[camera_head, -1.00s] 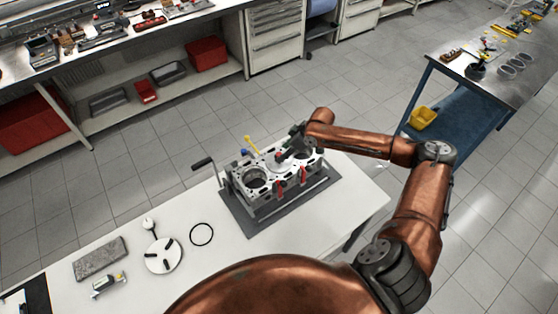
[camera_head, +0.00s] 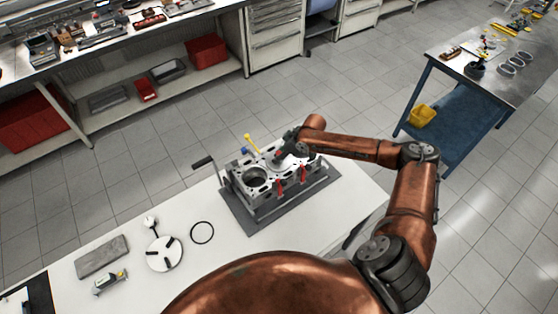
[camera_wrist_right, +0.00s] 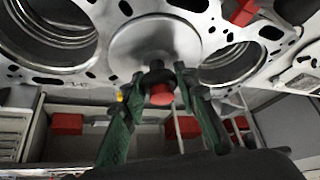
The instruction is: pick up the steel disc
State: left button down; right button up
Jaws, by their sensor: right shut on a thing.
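The steel disc (camera_wrist_right: 135,42) is a round, flat, silvery plate with a short dark stem and a red knob in its middle, at the top centre of the right wrist view. My right gripper (camera_wrist_right: 160,84) has its green fingers shut around the stem. In the head view the right gripper (camera_head: 286,150) is over the engine block (camera_head: 262,180) and covers much of the disc. The disc lies against or very close to the block's top face, between two bores; I cannot tell whether they touch. My left gripper is not in view.
The block sits on a dark grey tray (camera_head: 252,222) on a white table (camera_head: 215,260). A crank handle (camera_head: 203,162), red clips and a yellow-topped tool stand close by. A black ring (camera_head: 202,233), a white slotted disc (camera_head: 164,254) and a grey slab (camera_head: 101,257) lie left.

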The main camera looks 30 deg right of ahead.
grip_shut()
jog(key=shift+r, duration=0.1)
